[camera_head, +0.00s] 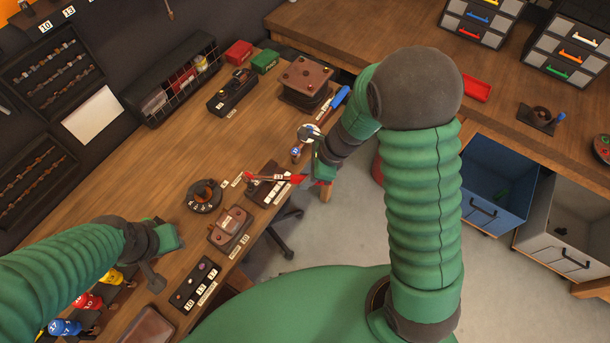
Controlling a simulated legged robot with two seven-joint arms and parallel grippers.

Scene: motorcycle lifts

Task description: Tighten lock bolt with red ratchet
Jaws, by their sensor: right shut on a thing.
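The red ratchet (283,178) shows near the table's right edge, its red handle pointing right and its head left, over a dark labelled board (266,190). My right gripper (317,173) is at the handle end and appears shut on it; its fingers are partly hidden by their angle. My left gripper (160,262) hangs over the lower left of the table, apart from the ratchet; its jaw gap is unclear. I cannot pick out the lock bolt with certainty. A round black fixture (204,196) and a brown block (232,226) stand left of the ratchet.
A brown stacked block (305,82) and a blue-handled tool (340,98) lie beyond my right gripper. A dark numbered tray (195,284) sits near the front edge. Coloured bottles (88,302) stand at the lower left. The wooden table's middle (165,165) is mostly clear.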

